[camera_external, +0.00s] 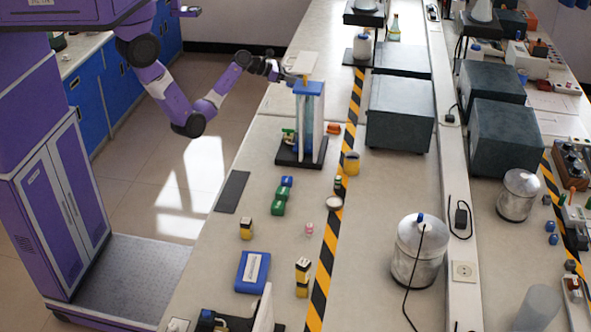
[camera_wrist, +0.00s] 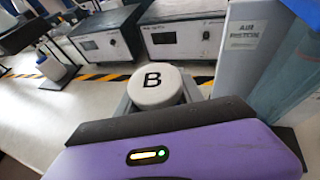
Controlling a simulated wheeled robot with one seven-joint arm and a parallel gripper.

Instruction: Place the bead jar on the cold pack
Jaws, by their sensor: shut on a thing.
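My gripper (camera_external: 276,70) is at the end of the outstretched arm, at the left side of the air piston stand, above the bench level. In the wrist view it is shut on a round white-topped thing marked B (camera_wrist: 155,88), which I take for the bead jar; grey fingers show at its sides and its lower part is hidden. I cannot make out the jar clearly in the external view. A flat blue pack with a white label (camera_external: 246,286), which looks like the cold pack, lies on the near part of the bench, well away from my gripper, with nothing on it.
The air piston stand (camera_external: 308,88) rises close beside my gripper; it also shows in the wrist view (camera_wrist: 222,50). Striped tape borders the right.

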